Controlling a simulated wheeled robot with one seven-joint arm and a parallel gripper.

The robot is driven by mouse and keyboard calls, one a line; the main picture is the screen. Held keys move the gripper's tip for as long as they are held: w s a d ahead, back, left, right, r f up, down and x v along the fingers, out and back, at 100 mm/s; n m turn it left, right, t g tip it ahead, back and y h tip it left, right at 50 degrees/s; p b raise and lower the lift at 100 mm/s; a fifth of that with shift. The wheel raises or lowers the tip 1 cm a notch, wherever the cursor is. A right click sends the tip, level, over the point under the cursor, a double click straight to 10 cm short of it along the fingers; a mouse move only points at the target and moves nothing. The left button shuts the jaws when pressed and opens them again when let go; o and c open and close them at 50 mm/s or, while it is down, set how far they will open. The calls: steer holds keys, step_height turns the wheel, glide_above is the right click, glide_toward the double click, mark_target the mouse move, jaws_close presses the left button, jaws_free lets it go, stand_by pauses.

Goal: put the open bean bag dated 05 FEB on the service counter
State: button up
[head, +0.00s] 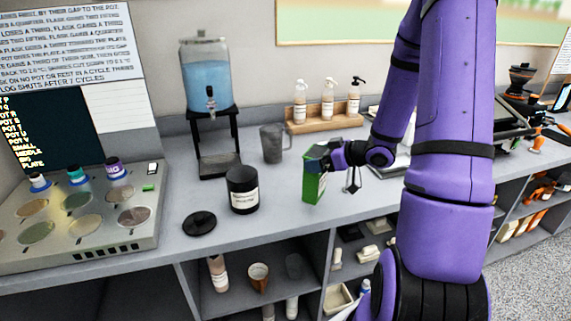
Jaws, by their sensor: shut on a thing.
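My gripper (330,157) is shut on a green bag (315,187) with a dark top. The bag is upright at the counter's front part, to the right of a black canister. I cannot tell whether its base touches the counter or hangs just above it. Its date is not readable from here, and I cannot see whether its top is open. The grey counter (275,215) runs across the view; nothing marks which part is the service counter.
The black canister (243,190) stands left of the bag, its black lid (199,223) beside it. A grey pitcher (272,143) and a blue water dispenser (207,80) stand behind. Soap bottles (327,100) sit on a wooden stand. Shelves below hold cups. Bare counter lies in front.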

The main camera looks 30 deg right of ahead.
steer(key=w+a+f, duration=0.1)
steer(key=w+f, duration=0.3)
steer(key=w, duration=0.5)
steer(key=shift+w+f, duration=0.2)
steer(key=shift+w, duration=0.05)
steer(key=shift+a+f, duration=0.1)
steer(key=shift+f, duration=0.05)
steer(key=o, duration=0.8)
